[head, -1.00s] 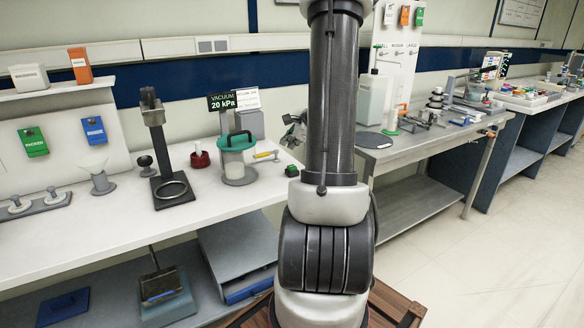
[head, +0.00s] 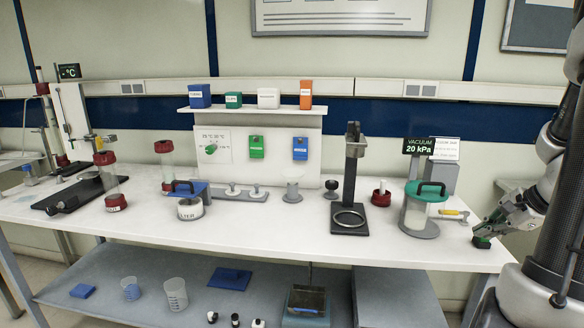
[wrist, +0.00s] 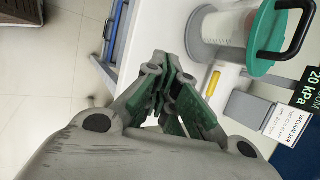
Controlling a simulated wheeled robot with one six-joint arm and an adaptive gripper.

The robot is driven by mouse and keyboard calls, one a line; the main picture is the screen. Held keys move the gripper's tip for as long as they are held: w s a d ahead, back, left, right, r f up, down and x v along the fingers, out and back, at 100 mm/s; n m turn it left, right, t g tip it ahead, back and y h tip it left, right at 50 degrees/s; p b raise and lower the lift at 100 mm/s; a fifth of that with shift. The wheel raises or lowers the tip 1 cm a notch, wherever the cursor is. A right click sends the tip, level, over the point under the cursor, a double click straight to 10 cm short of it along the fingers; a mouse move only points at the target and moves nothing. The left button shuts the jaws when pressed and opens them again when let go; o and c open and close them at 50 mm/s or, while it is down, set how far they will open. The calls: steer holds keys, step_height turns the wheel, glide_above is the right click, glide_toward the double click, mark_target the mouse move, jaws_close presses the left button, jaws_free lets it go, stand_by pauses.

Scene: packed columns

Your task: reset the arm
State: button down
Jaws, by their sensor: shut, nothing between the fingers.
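My gripper (head: 482,240) is at the right end of the white bench in the head view, just beyond the bench edge, with its fingers pointing down and left. It is shut and holds nothing. In the wrist view my gripper (wrist: 168,55) shows its green-padded fingers closed together, with a yellow-handled valve close by to the right. My arm runs up along the right edge of the head view.
A vacuum vessel with a green lid (head: 427,189) and the yellow valve (head: 453,213) stand closest to my gripper. A ring stand (head: 351,217) and capped columns (head: 108,172) stand further left. Beakers (head: 175,293) sit on the lower shelf. Floor shows left in the wrist view.

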steer(key=s+a+r+n+g+h, duration=0.1)
steer(key=s+a+r+n, duration=0.6)
steer(key=a+n, duration=0.2)
steer(key=s+a+r+n+g+h, duration=0.1)
steer(key=s+a+r+n, duration=0.6)
steer(key=a+n, duration=0.3)
steer(key=shift+r+n+h, duration=0.3)
steer(key=shift+n, duration=0.1)
steer(key=shift+s, duration=0.1)
stand_by(3.4)
